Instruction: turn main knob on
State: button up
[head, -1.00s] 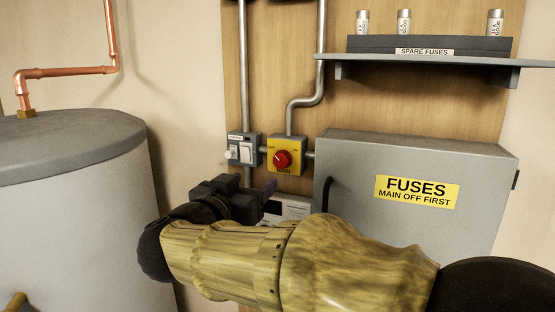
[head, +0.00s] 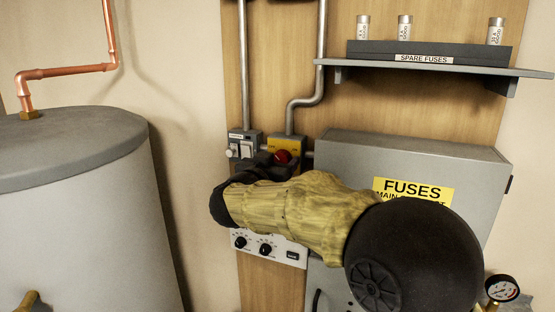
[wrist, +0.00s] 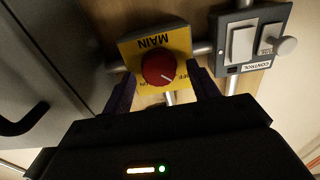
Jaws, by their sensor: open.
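The main knob (wrist: 158,69) is a round red knob with a white mark, on a yellow plate labelled MAIN (wrist: 178,45). In the wrist view the plate appears upside down, and the mark points toward the lower right, near the OFF lettering. In the head view the red knob (head: 283,156) shows just above my gripper, and the lower part of its yellow plate (head: 287,143) is hidden. My gripper (wrist: 162,92) is open, with one dark finger on each side of the knob, lower in the wrist view. I cannot tell whether the fingers touch it.
A grey control switch box (wrist: 250,45) sits beside the plate. The grey fuse box (head: 400,160) stands to the right, with a shelf of spare fuses (head: 430,66) above. A panel with black dials (head: 268,246) lies below my arm. A grey tank (head: 80,220) is at left.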

jog(key=shift+c, duration=0.4)
jog(key=c, duration=0.9)
